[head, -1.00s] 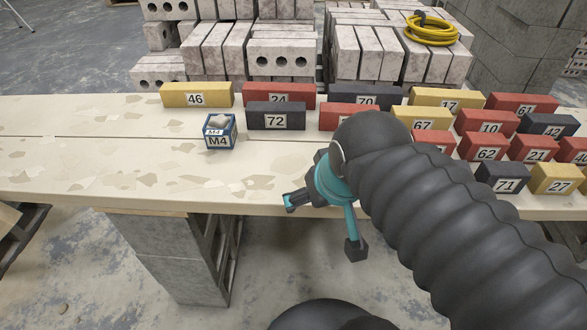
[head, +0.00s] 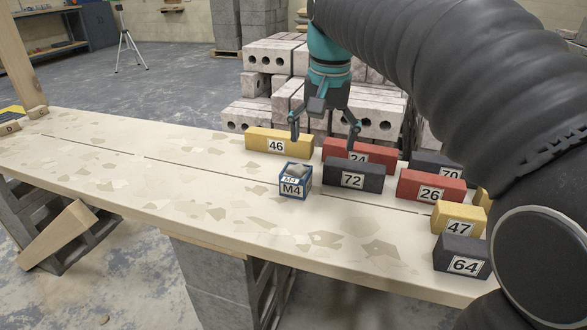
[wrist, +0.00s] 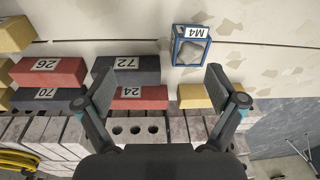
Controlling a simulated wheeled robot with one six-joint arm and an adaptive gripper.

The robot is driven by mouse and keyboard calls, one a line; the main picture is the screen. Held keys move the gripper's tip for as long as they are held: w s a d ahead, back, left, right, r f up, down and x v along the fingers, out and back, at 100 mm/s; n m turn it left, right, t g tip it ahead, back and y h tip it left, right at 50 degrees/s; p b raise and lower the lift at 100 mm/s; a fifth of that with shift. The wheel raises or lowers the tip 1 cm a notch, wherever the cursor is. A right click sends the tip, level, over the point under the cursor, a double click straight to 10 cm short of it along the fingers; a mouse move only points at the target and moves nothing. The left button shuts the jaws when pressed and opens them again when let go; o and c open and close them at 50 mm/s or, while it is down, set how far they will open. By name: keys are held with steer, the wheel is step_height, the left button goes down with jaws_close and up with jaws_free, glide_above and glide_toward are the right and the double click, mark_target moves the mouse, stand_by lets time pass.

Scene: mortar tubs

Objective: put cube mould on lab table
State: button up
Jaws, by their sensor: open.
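The cube mould is a small blue box marked M4 (head: 294,184) with grey material in its top. It stands upright on a pale plank bench (head: 120,175), left of the dark brick 72. In the wrist view the mould (wrist: 190,50) is just beyond the right fingertip and apart from it. My gripper (head: 325,143) hangs open and empty above the bricks behind the mould; it also shows in the wrist view (wrist: 160,82). A dark blue-grey bench (head: 95,25) stands far off at the upper left. I cannot tell if it is the lab table.
Yellow brick 46 (head: 280,141), red brick 24 (head: 352,153) and dark brick 72 (head: 355,176) crowd the mould's back and right. More numbered bricks lie rightward. The plank's left part is clear. Stacked blocks (head: 265,116) stand behind; a tripod (head: 126,45) stands on open floor.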

steer(key=m+g, duration=0.1)
glide_above(295, 168)
steer(key=shift+f+b, duration=0.4)
steer(key=shift+b, duration=0.05)
step_height(295, 168, down, 8)
steer(key=shift+f+b, duration=0.1)
steer(key=shift+b, duration=1)
steer(key=shift+w+d+f+b, duration=0.1)
steer(key=shift+f+b, duration=0.15)
steer(key=shift+f, duration=0.65)
steer(key=shift+w+a+f+b, duration=0.15)
steer(key=shift+f+b, duration=0.1)
steer(key=shift+f, duration=0.7)
steer(key=shift+w+d+f+b, duration=0.15)
steer(key=shift+f+b, duration=0.1)
steer(key=shift+f, duration=0.65)
steer(key=shift+r, duration=0.1)
steer(key=c, duration=1.7)
